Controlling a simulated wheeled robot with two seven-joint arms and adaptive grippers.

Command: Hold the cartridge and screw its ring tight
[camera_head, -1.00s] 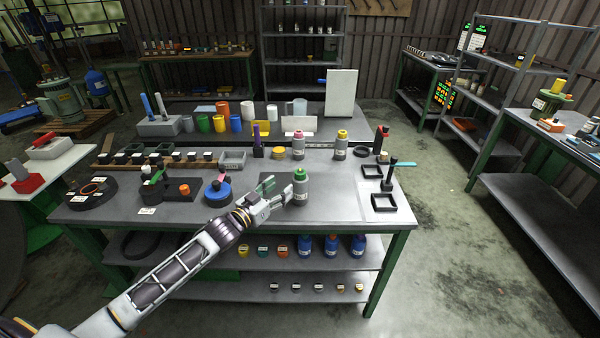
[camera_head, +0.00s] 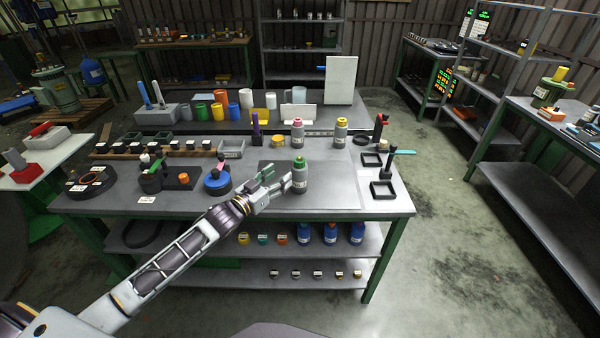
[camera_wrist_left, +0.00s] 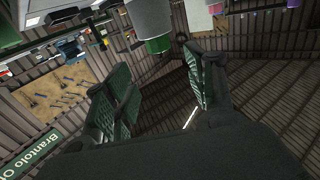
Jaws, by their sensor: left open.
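A grey cartridge with a green ring on top (camera_head: 300,178) stands upright near the front of the bench (camera_head: 338,190). My left gripper (camera_head: 280,182) is just left of it in the head view, with its fingers toward it. In the left wrist view, the two green-padded fingers (camera_wrist_left: 165,92) are spread apart. The cartridge (camera_wrist_left: 150,18) shows in that view at the top, its green ring toward the gap between the fingers. I cannot tell whether a finger touches it. My right gripper is not in view.
Cartridges with pink (camera_head: 297,134) and yellow (camera_head: 340,133) tops stand behind. A blue round holder (camera_head: 217,182) is left of my gripper. Black square frames (camera_head: 383,190) and a small black stand (camera_head: 391,165) are at the right. The bench top right of the green-ringed cartridge is clear.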

